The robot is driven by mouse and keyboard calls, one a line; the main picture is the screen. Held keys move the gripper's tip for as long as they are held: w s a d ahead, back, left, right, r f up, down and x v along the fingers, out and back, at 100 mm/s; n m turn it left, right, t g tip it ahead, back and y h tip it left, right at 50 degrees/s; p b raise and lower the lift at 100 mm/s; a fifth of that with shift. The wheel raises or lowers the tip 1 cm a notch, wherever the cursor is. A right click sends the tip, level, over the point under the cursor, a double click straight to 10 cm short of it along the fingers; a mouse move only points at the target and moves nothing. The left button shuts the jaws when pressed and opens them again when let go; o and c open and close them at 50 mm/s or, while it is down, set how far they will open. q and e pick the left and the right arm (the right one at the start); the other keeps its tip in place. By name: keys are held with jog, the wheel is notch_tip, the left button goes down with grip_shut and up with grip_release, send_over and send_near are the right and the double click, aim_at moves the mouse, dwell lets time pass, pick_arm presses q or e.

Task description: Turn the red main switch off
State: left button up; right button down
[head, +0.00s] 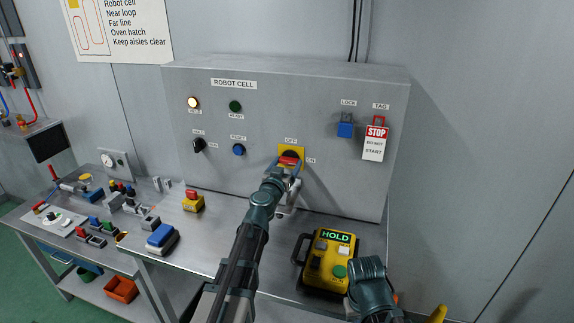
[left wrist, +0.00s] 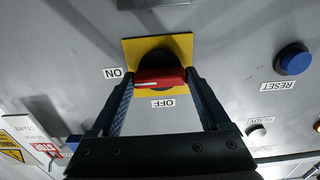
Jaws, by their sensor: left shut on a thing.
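The red main switch handle (head: 289,161) sits on a yellow plate (head: 291,149) on the grey ROBOT CELL panel, with OFF above and ON at its right. In the left wrist view the picture is turned over, and the red handle (left wrist: 160,77) lies level across a black round base. A white line on the handle is on the side of the ON label (left wrist: 113,73); the OFF label (left wrist: 163,103) is below. My left gripper (head: 285,167) is shut on the handle, one finger at each end. My right gripper's jaws are not visible.
A yellow HOLD pendant (head: 330,262) stands on the bench beside my left arm. A blue padlock (head: 345,127) and a STOP tag (head: 375,140) hang at the panel's right. A blue RESET button (head: 239,150) is left of the switch. A yellow box with a red button (head: 193,202) stands on the bench.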

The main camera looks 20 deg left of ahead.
pick_arm(q)
jog(key=shift+n, duration=0.3)
jog(key=n, duration=0.3)
jog(key=shift+n, duration=0.3)
jog(key=n, duration=0.4)
jog(key=shift+n, duration=0.3)
jog(key=n, duration=0.4)
jog(key=shift+n, duration=2.5)
jog(key=o, duration=1.2)
jog(key=shift+s, duration=0.15)
